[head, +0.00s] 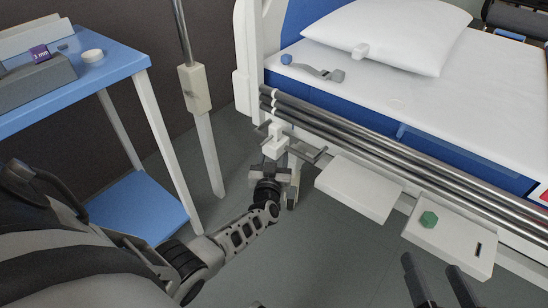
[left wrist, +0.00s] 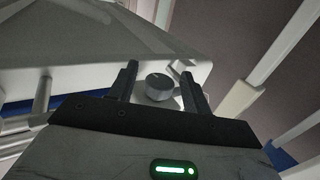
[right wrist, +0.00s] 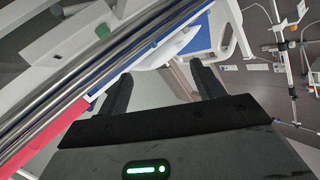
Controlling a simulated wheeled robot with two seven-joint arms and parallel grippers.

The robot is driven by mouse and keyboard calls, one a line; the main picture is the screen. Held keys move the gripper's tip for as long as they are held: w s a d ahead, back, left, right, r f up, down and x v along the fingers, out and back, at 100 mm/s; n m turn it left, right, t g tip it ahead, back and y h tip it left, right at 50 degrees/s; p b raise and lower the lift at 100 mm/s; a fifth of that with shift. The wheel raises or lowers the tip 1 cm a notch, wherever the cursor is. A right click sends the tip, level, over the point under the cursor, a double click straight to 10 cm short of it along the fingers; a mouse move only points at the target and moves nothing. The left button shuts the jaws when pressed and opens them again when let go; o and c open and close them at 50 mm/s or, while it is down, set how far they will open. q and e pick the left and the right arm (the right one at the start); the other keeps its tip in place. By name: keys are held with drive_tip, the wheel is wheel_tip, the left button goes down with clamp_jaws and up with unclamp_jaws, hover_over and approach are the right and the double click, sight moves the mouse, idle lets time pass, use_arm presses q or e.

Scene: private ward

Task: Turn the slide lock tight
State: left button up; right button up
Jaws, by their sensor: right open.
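A round grey knob with a mark on its face, apparently the slide lock (left wrist: 158,88), shows in the left wrist view between the fingers of my left gripper (left wrist: 160,72). Gaps show on both sides of the knob, and the fingers are apart. In the head view my left gripper (head: 272,172) is below a white clamp (head: 275,138) at the bed rail's end; the knob cannot be made out there. My right gripper (head: 438,272) is open and empty near the bottom edge, below the white panels, and it also shows in the right wrist view (right wrist: 160,75).
Long metal rails (head: 380,145) run along the bed. White panels (head: 357,188) stick out below them, one with a green hexagonal knob (head: 428,219). A blue-topped table (head: 115,62) stands left, with a pole (head: 207,150) between it and the bed.

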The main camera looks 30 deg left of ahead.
sight(274, 161)
use_arm(q)
drive_tip(key=shift+s+d, duration=0.2)
drive_tip(key=shift+s, duration=0.1)
drive_tip(key=p+v, duration=0.2)
drive_tip(key=shift+s+d+r, duration=0.1)
drive_tip(key=shift+s+d, duration=0.05)
drive_tip(key=shift+s, duration=0.15)
drive_tip(key=p+v, duration=0.1)
drive_tip(key=v, duration=0.2)
drive_tip(key=shift+s+d, duration=0.1)
drive_tip(key=shift+s, duration=0.15)
drive_tip(key=shift+s+d, duration=0.1)
drive_tip(key=shift+s, duration=0.2)
use_arm(e)
drive_tip(key=shift+s+d+f+n+g+h, duration=0.25)
drive_tip(key=shift+d+f+n+g+h, duration=0.25)
drive_tip(key=shift+d+f+n+h, duration=0.1)
